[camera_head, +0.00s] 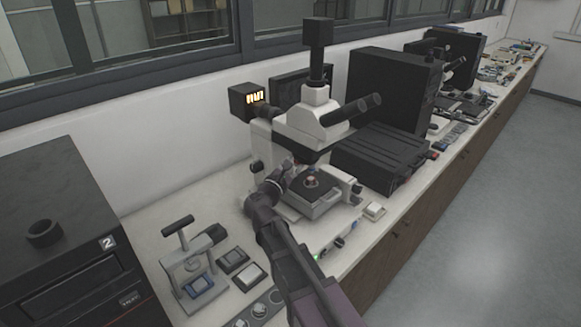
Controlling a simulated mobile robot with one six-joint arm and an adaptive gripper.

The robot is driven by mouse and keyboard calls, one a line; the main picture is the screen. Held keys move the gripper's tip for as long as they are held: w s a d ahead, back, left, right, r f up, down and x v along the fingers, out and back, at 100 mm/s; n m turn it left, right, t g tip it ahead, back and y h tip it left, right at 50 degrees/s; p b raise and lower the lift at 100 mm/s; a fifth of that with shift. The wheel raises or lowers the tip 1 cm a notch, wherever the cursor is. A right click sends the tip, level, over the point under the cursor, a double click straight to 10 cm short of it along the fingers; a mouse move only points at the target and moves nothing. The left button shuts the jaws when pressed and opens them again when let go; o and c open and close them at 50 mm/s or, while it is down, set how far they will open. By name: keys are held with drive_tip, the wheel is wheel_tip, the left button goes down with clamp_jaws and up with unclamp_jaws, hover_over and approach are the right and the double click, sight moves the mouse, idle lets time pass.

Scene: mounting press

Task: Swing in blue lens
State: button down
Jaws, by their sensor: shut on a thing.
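The white microscope (290,128) stands on the bench at the middle, with black eyepieces pointing right. Its lens turret hangs under the head, mostly hidden behind my gripper, and I cannot make out a blue lens on it. A small round sample (312,182) sits on the dark stage (318,194) below. My gripper (287,169) reaches in from the front, at the left of the stage and just under the head. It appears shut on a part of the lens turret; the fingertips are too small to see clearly.
A mounting press (190,262) with a blue pad stands at the left, beside two small trays (249,276). A black box (70,235) marked 2 is at the far left. Black instruments (392,88) crowd the right. The floor at the right is clear.

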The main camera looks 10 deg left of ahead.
drive_tip(key=shift+s+d+f, duration=0.1)
drive_tip(key=shift+d, duration=0.25)
drive_tip(key=c, duration=0.8)
unclamp_jaws()
drive_tip(key=o, duration=0.3)
drive_tip(key=shift+d, duration=0.15)
drive_tip(key=shift+o, duration=0.2)
drive_tip(key=shift+a+y, duration=0.2)
drive_tip(key=shift+y, duration=0.1)
drive_tip(key=shift+w+a, duration=0.15)
drive_tip(key=shift+w, duration=0.1)
